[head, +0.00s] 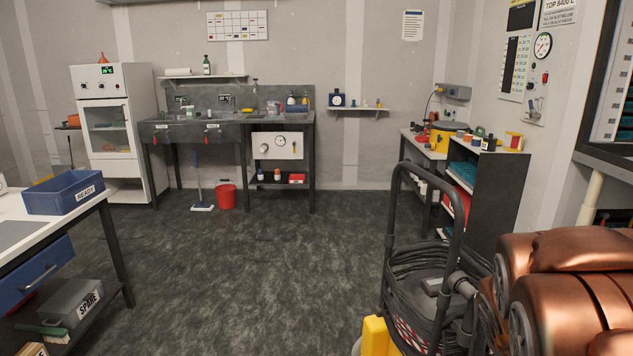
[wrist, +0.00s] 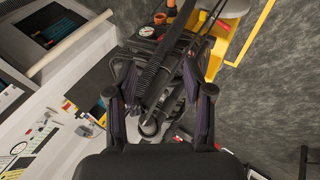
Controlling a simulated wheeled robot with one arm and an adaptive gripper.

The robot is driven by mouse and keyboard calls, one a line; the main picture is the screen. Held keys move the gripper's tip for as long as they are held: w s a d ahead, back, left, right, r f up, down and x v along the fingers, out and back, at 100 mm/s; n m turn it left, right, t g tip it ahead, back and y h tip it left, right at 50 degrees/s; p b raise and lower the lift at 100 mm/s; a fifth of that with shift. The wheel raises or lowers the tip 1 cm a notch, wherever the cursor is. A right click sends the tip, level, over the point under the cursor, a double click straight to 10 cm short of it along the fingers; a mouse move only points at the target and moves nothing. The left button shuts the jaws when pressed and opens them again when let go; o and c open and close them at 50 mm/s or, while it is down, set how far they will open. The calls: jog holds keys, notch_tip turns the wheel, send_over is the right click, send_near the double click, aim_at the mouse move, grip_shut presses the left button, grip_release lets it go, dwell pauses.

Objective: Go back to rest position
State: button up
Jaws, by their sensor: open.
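My gripper (wrist: 158,95) shows in the wrist view with its two dark fingers spread apart. I see nothing held between them. Behind the fingers lies a dark machine with a ribbed black hose (wrist: 165,55); how far it is from the fingertips I cannot tell. In the head view the gripper is out of sight; only copper-coloured links of my arm show at the lower right.
A black-framed machine with coiled hose (head: 428,270) stands close, just left of my arm. A dark shelf unit (head: 497,195) stands behind it. A white table with a blue READY bin (head: 62,192) is at left. A red bucket (head: 226,197) stands far back. The middle floor is clear.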

jog(key=s+a+r+m+g+y+p, duration=0.1)
jog(key=s+a+r+g+y+p, duration=0.1)
jog(key=s+a+r+p, duration=0.4)
jog(key=s+a+r+m+g+y+p, duration=0.1)
jog(key=s+a+r+g+y+p, duration=0.2)
jog(key=s+a, duration=1.3)
notch_tip(320, 180, up, 6)
jog(key=a+g+p, duration=0.1)
jog(key=p, duration=0.2)
jog(key=shift+a+r+m+y+p, duration=0.25)
jog(key=shift+m+y+p, duration=0.05)
jog(key=shift+m+p, duration=0.1)
jog(key=shift+c, duration=0.8)
jog(key=shift+d, duration=0.2)
jog(key=shift+c, duration=0.2)
